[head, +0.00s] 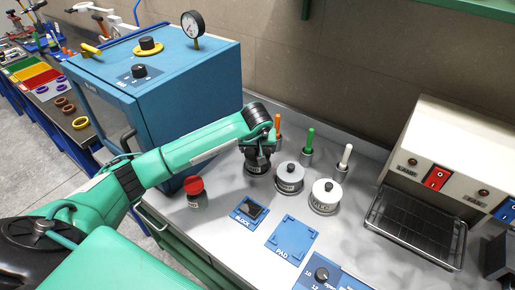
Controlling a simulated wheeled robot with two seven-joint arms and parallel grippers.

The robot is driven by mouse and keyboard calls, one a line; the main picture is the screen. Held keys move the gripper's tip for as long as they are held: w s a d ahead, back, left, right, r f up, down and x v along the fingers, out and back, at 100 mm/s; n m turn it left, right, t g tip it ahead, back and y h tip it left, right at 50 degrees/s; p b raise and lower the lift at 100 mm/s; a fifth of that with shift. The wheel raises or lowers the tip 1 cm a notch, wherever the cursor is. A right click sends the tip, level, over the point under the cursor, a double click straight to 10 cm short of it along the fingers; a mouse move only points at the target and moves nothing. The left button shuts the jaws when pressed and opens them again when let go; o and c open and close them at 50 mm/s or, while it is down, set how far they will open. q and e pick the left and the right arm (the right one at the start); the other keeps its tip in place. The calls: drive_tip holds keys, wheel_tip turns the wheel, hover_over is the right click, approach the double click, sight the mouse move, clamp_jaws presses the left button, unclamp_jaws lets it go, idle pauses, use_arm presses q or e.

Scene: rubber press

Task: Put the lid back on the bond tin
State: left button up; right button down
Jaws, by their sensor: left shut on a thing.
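My left gripper (260,151) reaches in from the left and points down over a tin (258,168) at the back of the bench. It is shut at the tin's top, on what seems to be its lid; the arm and fingers hide most of that lid. I cannot tell whether the lid is seated or a little above the rim. The tin's label is too small to read, but its place under my gripper fits the bond tin. A grey tin (289,179) and a white tin (323,198), both with black-knobbed lids, stand to the right. My right gripper is out of view.
A red-topped pot (194,191) stands left of the tin. Brushes in holders (308,149) stand behind. The block mat (246,217) and clear pad mat (292,240) lie in front. The blue press cabinet (170,85) is at left; a wire rack (415,228) is at right.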

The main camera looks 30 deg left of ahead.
use_arm(q)
drive_tip(key=shift+b, duration=0.3)
idle(0.8)
drive_tip(key=shift+f+b, duration=0.15)
drive_tip(key=shift+b, duration=0.2)
idle(0.6)
drive_tip(key=shift+b, duration=0.3)
idle(0.3)
drive_tip(key=o, duration=0.9)
drive_tip(key=shift+c, duration=0.2)
